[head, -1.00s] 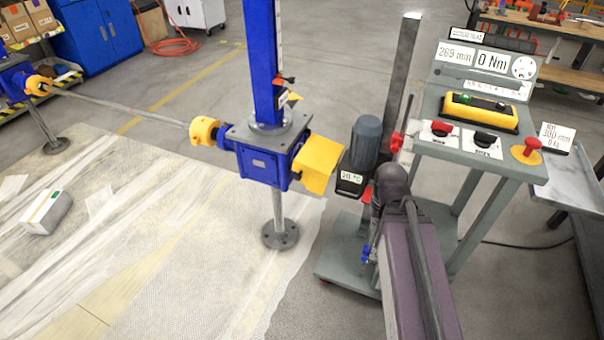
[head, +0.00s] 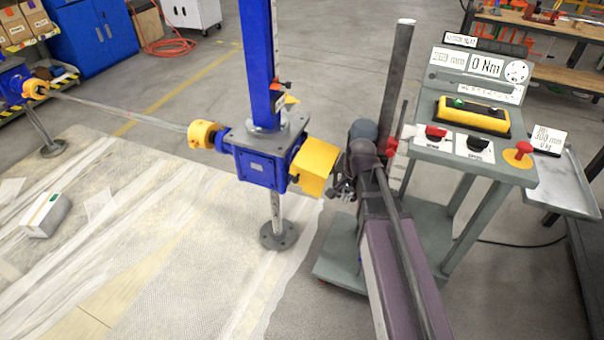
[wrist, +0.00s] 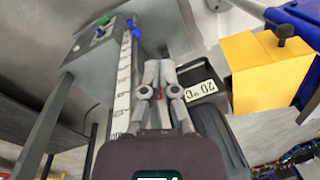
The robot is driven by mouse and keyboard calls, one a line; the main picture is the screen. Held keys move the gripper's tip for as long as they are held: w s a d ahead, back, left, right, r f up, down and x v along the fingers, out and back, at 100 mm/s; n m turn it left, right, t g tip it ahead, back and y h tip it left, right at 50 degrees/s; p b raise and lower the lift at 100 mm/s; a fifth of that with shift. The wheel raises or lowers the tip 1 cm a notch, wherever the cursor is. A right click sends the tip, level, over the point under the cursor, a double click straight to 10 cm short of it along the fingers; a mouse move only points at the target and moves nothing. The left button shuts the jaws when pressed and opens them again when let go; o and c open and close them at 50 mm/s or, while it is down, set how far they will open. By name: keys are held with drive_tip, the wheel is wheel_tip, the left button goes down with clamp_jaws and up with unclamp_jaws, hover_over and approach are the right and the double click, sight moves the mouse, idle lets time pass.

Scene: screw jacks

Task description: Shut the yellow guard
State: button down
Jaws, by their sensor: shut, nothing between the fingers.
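The yellow guard (head: 316,166) is a box-like cover on the right side of the blue gearbox (head: 262,168). In the wrist view the guard (wrist: 262,72) is at the upper right, with a dark knob (wrist: 284,33) on it. My gripper (head: 342,187) is just right of the guard in the head view, partly hidden by my arm. In the wrist view my gripper (wrist: 160,64) has its fingers together and empty, with a gap between them and the guard. I cannot tell how far the guard stands open.
The control console (head: 470,150) is on the right. A 20 °C display (wrist: 200,96) lies between my fingers and the guard in the wrist view. A yellow collar (head: 201,134) joins a shaft on the left.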

sight(296, 179)
drive_tip(key=w+a+r+m+t+y+p, duration=0.1)
drive_tip(key=w+a+r+m, duration=0.4)
drive_tip(key=w+a+m, duration=0.6)
drive_tip(key=w+m+y+p, duration=0.1)
drive_tip(key=w+m+p, duration=0.1)
drive_tip(key=w+m, duration=0.1)
drive_tip(key=shift+p, duration=0.4)
drive_tip(key=shift+a+f, duration=0.1)
drive_tip(key=shift+a, duration=0.05)
drive_tip(key=b+x, duration=1.3)
drive_tip(key=shift+w+a+f, duration=0.1)
drive_tip(key=shift+a+f, duration=0.05)
drive_tip(key=shift+f, duration=0.15)
idle(0.4)
